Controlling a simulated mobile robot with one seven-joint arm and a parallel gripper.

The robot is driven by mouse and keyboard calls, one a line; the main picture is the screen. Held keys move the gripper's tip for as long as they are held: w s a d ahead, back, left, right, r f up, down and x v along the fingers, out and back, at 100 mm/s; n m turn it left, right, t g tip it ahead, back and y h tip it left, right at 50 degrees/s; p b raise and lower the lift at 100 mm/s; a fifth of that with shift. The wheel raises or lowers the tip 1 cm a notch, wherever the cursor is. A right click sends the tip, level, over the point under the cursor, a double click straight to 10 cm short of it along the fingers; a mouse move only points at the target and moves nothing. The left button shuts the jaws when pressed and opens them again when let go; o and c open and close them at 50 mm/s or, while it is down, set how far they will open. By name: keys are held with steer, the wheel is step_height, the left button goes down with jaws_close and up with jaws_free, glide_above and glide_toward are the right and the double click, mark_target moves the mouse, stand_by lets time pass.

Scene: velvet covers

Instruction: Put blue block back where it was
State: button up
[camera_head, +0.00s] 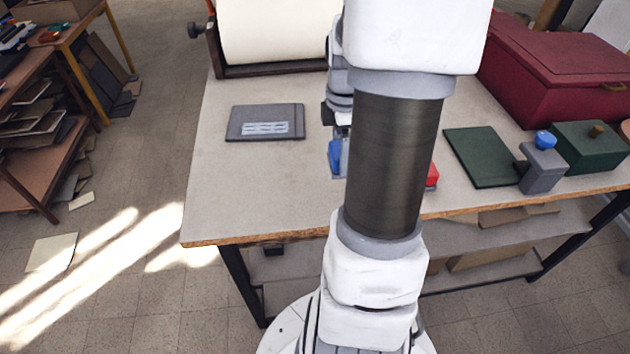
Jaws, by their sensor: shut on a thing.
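A blue block (335,157) shows in part at the left edge of my arm, over the middle of the table, with a grey part at its base. My gripper (340,131) is mostly hidden behind my own arm; a dark part of it shows just above the blue block. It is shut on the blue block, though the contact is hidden. I cannot tell whether the block touches the table. A grey pad (236,131) with pale blue markings lies to the left. A dark green pad (482,157) lies to the right.
A red thing (432,176) peeks out right of my arm. A grey block with a blue knob (543,170) and a dark green box (590,150) stand at the right. A large red chest (560,75) and a cream roller (280,30) stand behind. The table's left front (240,200) is clear.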

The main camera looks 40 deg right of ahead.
steer(key=a+f, duration=0.1)
steer(key=w+a+f, duration=0.1)
steer(key=a, duration=0.1)
steer(key=a+f, duration=0.1)
steer(key=a, duration=0.1)
steer(key=shift+w+f, duration=0.1)
steer(key=shift+w, duration=0.3)
steer(key=shift+f+b, duration=0.5)
steer(key=shift+f, duration=1.5)
steer(key=shift+f, duration=0.1)
steer(key=shift+f, duration=0.15)
steer(key=o, duration=1)
steer(key=shift+o, duration=0.2)
step_height(320, 180, up, 12)
steer(key=p, duration=0.1)
steer(key=shift+r+p, duration=0.25)
steer(key=shift+p, duration=0.15)
